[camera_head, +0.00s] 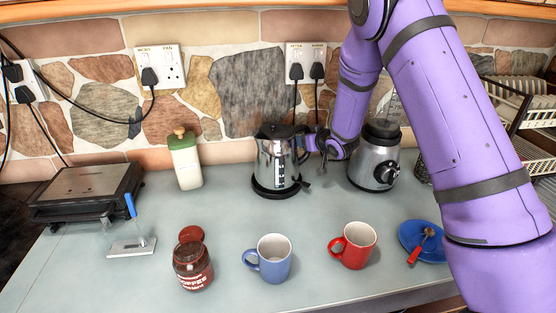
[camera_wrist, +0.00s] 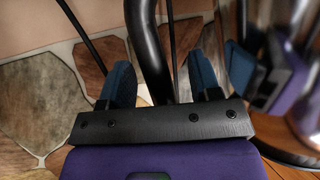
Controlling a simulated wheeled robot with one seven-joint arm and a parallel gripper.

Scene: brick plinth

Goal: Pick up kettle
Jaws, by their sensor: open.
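The kettle (camera_head: 278,163) is a shiny steel jug with a black lid, standing upright on its dark round base at the back of the counter. Its black handle is on the right side. My gripper (camera_head: 309,143) is at that handle, between the kettle and the blender; its fingertips are hard to make out in the head view. In the wrist view, my gripper (camera_wrist: 161,80) has its two blue fingers apart, with a black curved bar, seemingly the handle (camera_wrist: 148,50), running between them. Gaps show on both sides of the bar. The kettle's far side is hidden.
The blender (camera_head: 375,160) stands close right of my gripper. A green-lidded bottle (camera_head: 187,163) is left of the kettle. A coffee jar (camera_head: 193,265), blue mug (camera_head: 270,260) and red mug (camera_head: 354,246) stand in front. Cords hang from the wall sockets (camera_head: 306,64) behind the kettle.

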